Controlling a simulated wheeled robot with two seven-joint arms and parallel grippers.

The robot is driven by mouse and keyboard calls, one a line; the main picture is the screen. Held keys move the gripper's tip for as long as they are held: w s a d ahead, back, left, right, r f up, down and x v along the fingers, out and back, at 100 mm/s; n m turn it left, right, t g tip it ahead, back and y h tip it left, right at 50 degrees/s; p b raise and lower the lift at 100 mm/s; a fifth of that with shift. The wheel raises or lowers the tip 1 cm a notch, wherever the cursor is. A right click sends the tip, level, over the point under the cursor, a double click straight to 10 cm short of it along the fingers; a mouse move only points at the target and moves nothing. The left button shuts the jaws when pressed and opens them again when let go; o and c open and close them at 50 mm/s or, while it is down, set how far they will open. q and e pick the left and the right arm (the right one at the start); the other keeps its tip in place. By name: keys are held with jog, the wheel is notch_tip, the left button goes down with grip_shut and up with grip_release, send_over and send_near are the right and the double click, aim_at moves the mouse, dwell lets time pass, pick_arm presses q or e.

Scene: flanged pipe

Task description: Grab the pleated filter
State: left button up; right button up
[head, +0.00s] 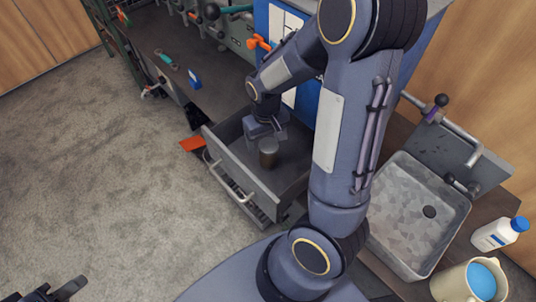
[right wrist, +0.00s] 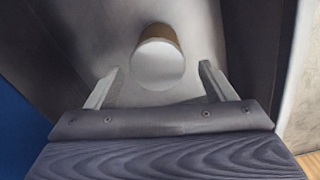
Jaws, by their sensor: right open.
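The pleated filter (head: 268,153) is a short upright cylinder with a grey top and a brownish side. It stands in the open drawer (head: 232,148). In the right wrist view the filter (right wrist: 158,62) shows its pale round end just beyond the fingertips, near the middle between them. Its pleats are too small to make out. My right gripper (head: 268,136) is inside the drawer, close beside the filter; its fingers (right wrist: 160,82) are open with nothing between them. My left gripper (head: 58,291) is at the bottom left, partly cut off, far from the drawer; its opening is unclear.
Drawer walls surround the right gripper closely. A sink (head: 415,215), a white bottle with a blue cap (head: 497,234) and a cream mug (head: 462,284) are at the right. An orange-red object (head: 192,144) lies left of the drawer. The carpet (head: 110,170) at the left is clear.

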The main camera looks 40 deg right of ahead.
jog(key=f, duration=0.5)
jog(key=shift+s+f+b, duration=0.35)
jog(key=shift+s, duration=0.05)
jog(key=c, duration=1.1)
